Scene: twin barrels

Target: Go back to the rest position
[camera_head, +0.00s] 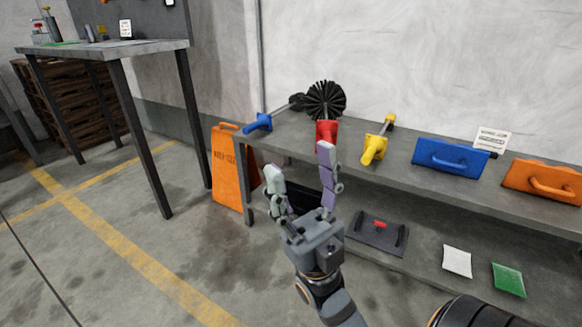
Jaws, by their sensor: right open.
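My right gripper (300,172) is open and empty, its two fingers pointing up and spread apart. It shows in the middle of the head view, in front of the grey shelf bench (380,152). Its right finger overlaps the lower part of a red-handled tool (327,131) with a round black brush head; I cannot tell the gap between them, but nothing is held. My left gripper is not in view.
On the bench lie a blue-handled tool (258,122), a yellow-handled tool (375,149), a blue float (450,156) and an orange float (545,181). An orange sign (227,170) stands left of it. A tall table (100,48) stands farther left. Floor at lower left is clear.

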